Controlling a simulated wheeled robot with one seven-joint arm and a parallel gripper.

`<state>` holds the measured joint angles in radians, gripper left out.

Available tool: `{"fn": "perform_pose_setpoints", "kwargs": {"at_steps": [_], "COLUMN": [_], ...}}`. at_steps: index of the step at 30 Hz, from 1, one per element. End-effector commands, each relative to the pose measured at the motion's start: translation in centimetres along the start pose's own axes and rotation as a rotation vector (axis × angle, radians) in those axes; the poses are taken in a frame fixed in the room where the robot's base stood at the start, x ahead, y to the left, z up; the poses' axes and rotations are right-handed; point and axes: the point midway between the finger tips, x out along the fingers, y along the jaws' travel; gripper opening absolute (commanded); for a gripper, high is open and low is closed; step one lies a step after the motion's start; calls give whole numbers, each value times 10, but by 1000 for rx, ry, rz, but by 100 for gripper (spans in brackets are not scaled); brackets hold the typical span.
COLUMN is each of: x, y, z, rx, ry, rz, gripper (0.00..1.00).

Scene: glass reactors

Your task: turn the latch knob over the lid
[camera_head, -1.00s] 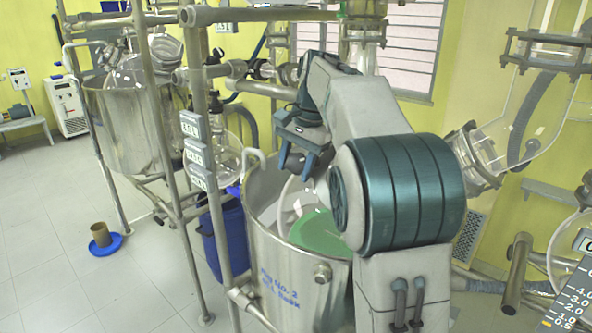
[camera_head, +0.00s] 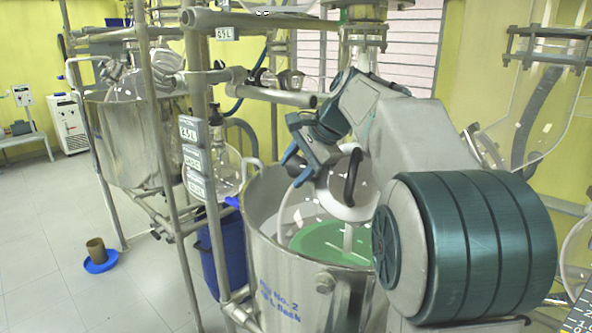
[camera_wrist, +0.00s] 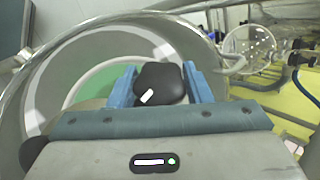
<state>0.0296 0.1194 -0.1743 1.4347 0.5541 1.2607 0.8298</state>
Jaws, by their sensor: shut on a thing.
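In the wrist view, a black rounded knob (camera_wrist: 160,82) with a white mark sits between the two blue fingers of my gripper (camera_wrist: 160,88), which is shut on it. In the head view my gripper (camera_head: 297,167) reaches over the left part of a large steel vessel (camera_head: 283,262); the knob cannot be made out there. A pale rounded piece with a black curved handle (camera_head: 351,177) shows beside my wrist. Which part is the lid, I cannot tell. A green surface (camera_head: 330,240) lies inside the vessel.
A steel frame post (camera_head: 197,110) with labels stands close left of my gripper, and a horizontal pipe (camera_head: 280,95) runs just above. A blue bin (camera_head: 222,250) stands behind the post. Floor at the left is open around a blue dish (camera_head: 102,262).

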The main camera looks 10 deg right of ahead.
Motion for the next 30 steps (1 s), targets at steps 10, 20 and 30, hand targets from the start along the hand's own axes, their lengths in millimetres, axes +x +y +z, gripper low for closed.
{"fn": "perform_pose_setpoints", "kwargs": {"at_steps": [10,20,30], "x": [2,0,-44], "y": [1,0,0], "z": [0,0,-1], "rx": [4,2,1], "ry": [-2,-1,3], "rz": [4,1,-3], "gripper": [48,67,67]}}
